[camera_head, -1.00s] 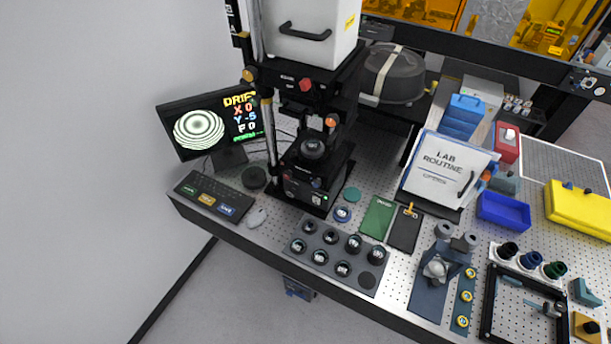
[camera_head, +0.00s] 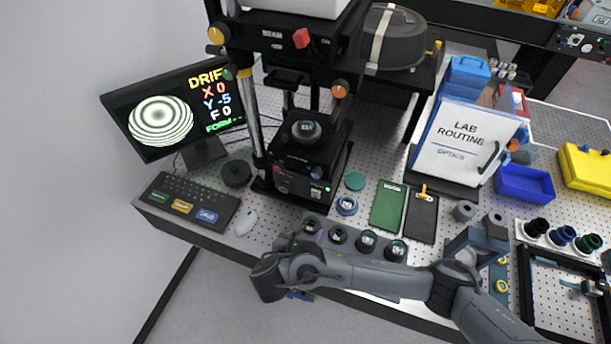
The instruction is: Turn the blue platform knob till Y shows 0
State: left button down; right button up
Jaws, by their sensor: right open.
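The interferometer stage (camera_head: 308,165) is a black unit with a dark round lens piece on top, standing on the bench under a black column. Small coloured spots show on its front; I cannot clearly make out the blue platform knob among them. The monitor (camera_head: 160,118) at left shows round fringes and reads X 0, Y -5, F 0. My right gripper (camera_head: 285,243) is at the end of the arm that comes in from the lower right. It is open and apart from the stage, in front of and below it; its fingers are small and dark here. My left gripper is out of view.
A keyboard (camera_head: 188,203) and a mouse (camera_head: 246,222) lie left of the stage. My arm covers part of the lens tray (camera_head: 322,222) at the bench's front. Green (camera_head: 387,206) and black (camera_head: 421,216) pads and a lab routine binder (camera_head: 461,143) are to the right.

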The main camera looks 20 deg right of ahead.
jog(key=t+b, duration=0.2)
send_near(317, 175)
jog(key=a, duration=0.2)
jog(key=h, duration=0.1)
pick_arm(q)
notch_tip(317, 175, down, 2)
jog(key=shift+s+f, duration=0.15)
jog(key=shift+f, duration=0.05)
pick_arm(e)
jog(key=shift+m, duration=0.4)
jog(key=x, duration=1)
jog(key=shift+w+d+f, duration=0.1)
jog(key=shift+d+f, duration=0.1)
jog(key=shift+d, duration=0.15)
